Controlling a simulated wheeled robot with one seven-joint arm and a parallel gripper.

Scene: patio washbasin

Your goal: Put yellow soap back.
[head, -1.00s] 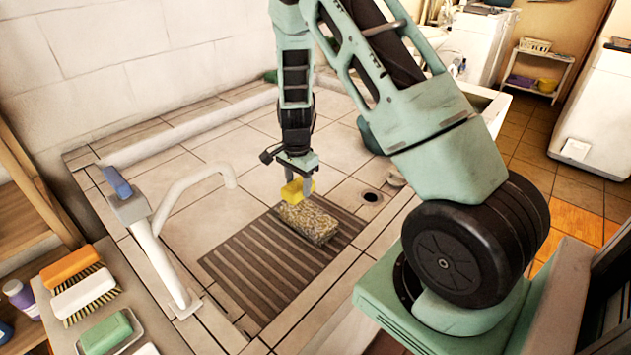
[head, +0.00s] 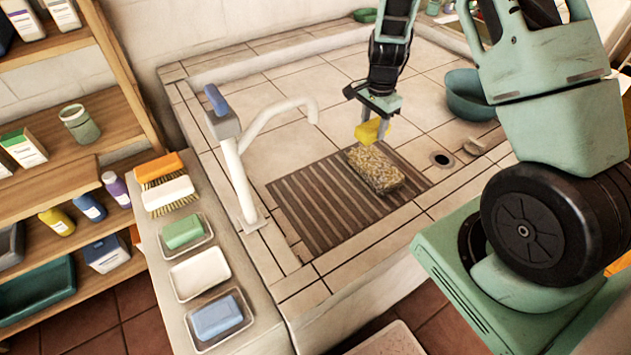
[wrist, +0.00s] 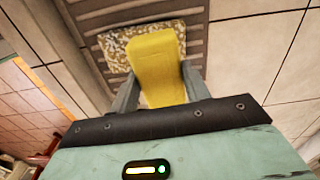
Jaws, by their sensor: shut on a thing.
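The yellow soap (head: 371,131) is held in my gripper (head: 374,125), whose jaws are shut on it. It hangs over the basin, above the back edge of the speckled block on the slatted mat. In the wrist view the yellow soap (wrist: 155,62) sits between the two fingers of my gripper (wrist: 158,88) and covers part of the block. On the ledge at left, a pale dish (head: 200,273) lies between the green soap (head: 184,231) and the blue soap (head: 217,317).
A white tap (head: 243,160) stands between the ledge and the slatted mat (head: 310,205). The speckled block (head: 375,170) lies on the mat. A teal bowl (head: 468,95) and a drain (head: 441,159) are at right. Brushes (head: 165,185) lie at the ledge's far end.

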